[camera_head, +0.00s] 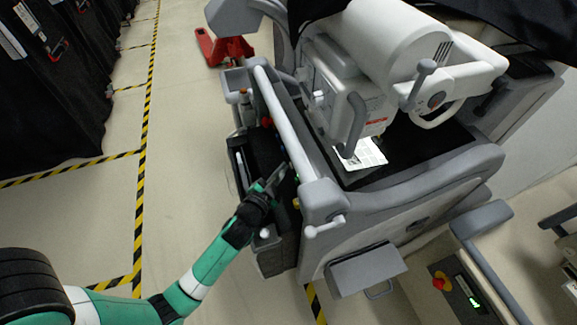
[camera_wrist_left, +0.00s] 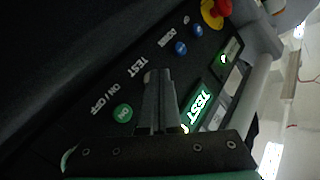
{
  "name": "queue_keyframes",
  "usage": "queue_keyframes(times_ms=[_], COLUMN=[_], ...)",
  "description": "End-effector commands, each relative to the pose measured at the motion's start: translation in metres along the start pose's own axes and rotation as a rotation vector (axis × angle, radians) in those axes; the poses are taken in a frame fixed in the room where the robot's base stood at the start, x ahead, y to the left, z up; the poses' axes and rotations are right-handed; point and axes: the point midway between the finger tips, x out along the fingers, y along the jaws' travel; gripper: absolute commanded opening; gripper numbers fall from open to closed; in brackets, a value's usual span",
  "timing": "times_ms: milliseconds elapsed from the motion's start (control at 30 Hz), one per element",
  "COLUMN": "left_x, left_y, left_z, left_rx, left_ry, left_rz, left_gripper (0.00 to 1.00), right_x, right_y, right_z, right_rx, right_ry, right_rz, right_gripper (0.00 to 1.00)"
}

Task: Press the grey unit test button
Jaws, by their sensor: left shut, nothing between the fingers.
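My left gripper (camera_head: 277,176) is at the control panel on the near side of the cart, its fingers closed and empty. In the left wrist view the closed fingers (camera_wrist_left: 160,76) point at the dark panel (camera_wrist_left: 90,122). A small greyish button edge (camera_wrist_left: 148,76) shows beside the fingertips, by the white TEST label (camera_wrist_left: 136,67); the fingers hide most of it. I cannot tell whether the fingertips touch it. A lit green display (camera_wrist_left: 200,105) reading TEST is right of the fingers. My right gripper is not in view.
The panel also has a green ON button (camera_wrist_left: 123,112), blue buttons (camera_wrist_left: 181,47) and a red emergency stop (camera_wrist_left: 212,10). The cart's long grey handle bar (camera_head: 284,120) runs close beside my gripper. The floor left of the cart is clear up to the striped tape.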

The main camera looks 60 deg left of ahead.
Motion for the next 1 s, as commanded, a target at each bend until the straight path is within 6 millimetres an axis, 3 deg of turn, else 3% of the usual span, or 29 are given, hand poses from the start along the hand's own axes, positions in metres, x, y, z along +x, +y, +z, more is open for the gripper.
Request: queue_keyframes(times_ms=[1000], left_x=[-0.011], left_y=[-0.008], left_z=[0.007], left_rx=[0.0], left_ry=[0.001], left_rz=[0.0], left_gripper=[0.0], right_x=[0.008], right_y=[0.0], right_z=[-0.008], right_rx=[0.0], right_ry=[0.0], right_rz=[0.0], right_gripper=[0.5])
